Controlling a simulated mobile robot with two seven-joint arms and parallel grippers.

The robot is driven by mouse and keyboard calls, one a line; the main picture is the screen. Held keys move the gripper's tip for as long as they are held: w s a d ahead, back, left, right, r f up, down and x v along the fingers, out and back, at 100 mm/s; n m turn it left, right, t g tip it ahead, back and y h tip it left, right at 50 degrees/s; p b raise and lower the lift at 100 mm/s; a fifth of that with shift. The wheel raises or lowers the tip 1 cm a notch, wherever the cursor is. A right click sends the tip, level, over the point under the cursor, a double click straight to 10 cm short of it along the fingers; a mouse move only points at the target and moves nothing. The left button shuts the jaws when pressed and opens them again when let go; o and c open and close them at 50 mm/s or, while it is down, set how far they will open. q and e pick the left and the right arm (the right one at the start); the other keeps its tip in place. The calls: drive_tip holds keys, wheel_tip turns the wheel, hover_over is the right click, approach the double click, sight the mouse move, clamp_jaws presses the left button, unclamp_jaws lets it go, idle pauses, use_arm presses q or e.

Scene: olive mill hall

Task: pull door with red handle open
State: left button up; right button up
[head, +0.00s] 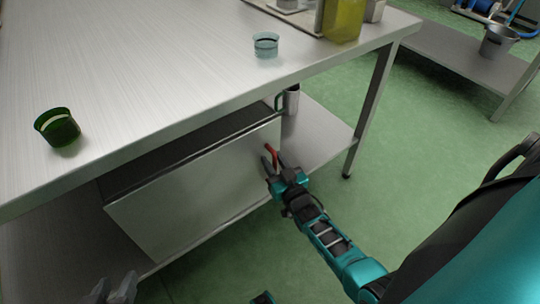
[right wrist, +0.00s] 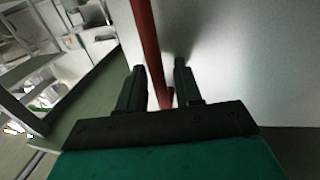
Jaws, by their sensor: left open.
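The door (head: 200,196) is a plain grey metal panel on the front of a cabinet under the steel table. It looks closed, with no clear gap at its edges. Its red handle (head: 271,153) is an upright bar near the right end, and it also shows in the right wrist view (right wrist: 149,45). My right gripper (head: 272,165) is at the handle. In the right wrist view its two fingers (right wrist: 159,80) stand apart, with the red bar between them and space beside it.
The steel table (head: 150,60) overhangs the cabinet. On it are a green cup (head: 57,128), a clear blue cup (head: 265,45) and a yellow container (head: 342,20). A metal mug (head: 291,100) stands on the lower shelf beside the cabinet. Green floor (head: 420,130) is free at the right.

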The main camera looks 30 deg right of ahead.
drive_tip(key=shift+c, duration=0.2)
clamp_jaws()
idle(0.4)
